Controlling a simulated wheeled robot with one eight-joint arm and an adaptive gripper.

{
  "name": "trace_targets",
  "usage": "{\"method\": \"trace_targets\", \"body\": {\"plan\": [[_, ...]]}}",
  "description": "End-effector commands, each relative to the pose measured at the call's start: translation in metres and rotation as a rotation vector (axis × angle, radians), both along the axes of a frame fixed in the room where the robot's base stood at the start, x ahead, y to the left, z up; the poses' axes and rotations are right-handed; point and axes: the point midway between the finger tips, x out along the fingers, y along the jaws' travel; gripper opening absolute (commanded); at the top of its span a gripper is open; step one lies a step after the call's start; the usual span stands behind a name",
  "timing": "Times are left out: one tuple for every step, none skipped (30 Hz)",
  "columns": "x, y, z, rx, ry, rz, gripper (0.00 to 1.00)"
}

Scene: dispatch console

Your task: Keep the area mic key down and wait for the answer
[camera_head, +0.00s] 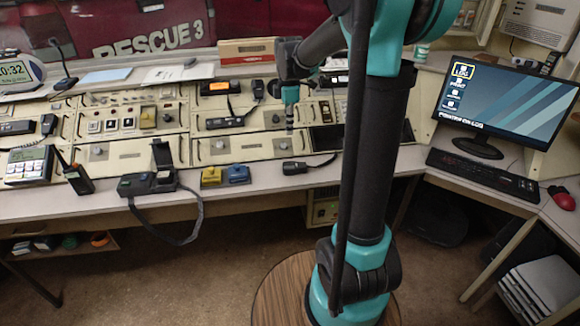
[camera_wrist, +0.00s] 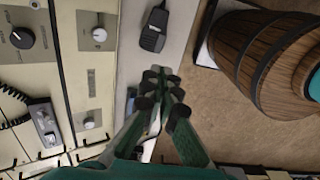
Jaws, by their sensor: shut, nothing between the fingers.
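No label marking the area mic key is legible, so I cannot tell which control it is. A yellow switch box (camera_head: 211,176) and a blue switch box (camera_head: 238,174) sit side by side on the desk's front strip. My gripper (camera_head: 289,128) hangs pointing down from the arm over the console. In the wrist view my gripper (camera_wrist: 160,76) is shut and empty. A blue piece (camera_wrist: 131,97) shows beside the fingers, partly hidden by them. Whether the fingertips touch anything beneath is hidden.
A gooseneck microphone (camera_head: 65,68) stands at the back left. A radio handset (camera_head: 78,178) and a black unit with a raised lid (camera_head: 160,170) stand left of the switch boxes. A monitor (camera_head: 508,103) and keyboard (camera_head: 482,176) are at right. The console panel (camera_wrist: 88,70) carries knobs.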

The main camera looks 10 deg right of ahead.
Motion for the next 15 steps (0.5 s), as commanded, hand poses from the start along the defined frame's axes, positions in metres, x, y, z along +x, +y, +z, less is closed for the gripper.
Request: {"method": "trace_targets", "body": {"plan": [[0.000, 0.000, 0.000, 0.000, 0.001, 0.002, 0.00], [0.000, 0.000, 0.000, 0.000, 0.001, 0.002, 0.00], [0.000, 0.000, 0.000, 0.000, 0.001, 0.002, 0.00], [0.000, 0.000, 0.000, 0.000, 0.000, 0.002, 0.00], [0.000, 0.000, 0.000, 0.000, 0.000, 0.001, 0.00], [0.000, 0.000, 0.000, 0.000, 0.000, 0.001, 0.00], [0.000, 0.000, 0.000, 0.000, 0.000, 0.001, 0.00], [0.000, 0.000, 0.000, 0.000, 0.000, 0.001, 0.00], [0.000, 0.000, -0.001, 0.000, 0.000, 0.000, 0.00], [0.000, 0.000, -0.002, 0.000, 0.000, 0.000, 0.00], [0.000, 0.000, -0.003, 0.000, 0.000, 0.000, 0.00], [0.000, 0.000, -0.006, 0.000, 0.000, 0.000, 0.00], [0.000, 0.000, -0.009, 0.000, 0.000, 0.000, 0.00], [0.000, 0.000, -0.012, 0.000, 0.000, 0.000, 0.00], [0.000, 0.000, -0.017, 0.000, 0.000, 0.000, 0.00]]}}
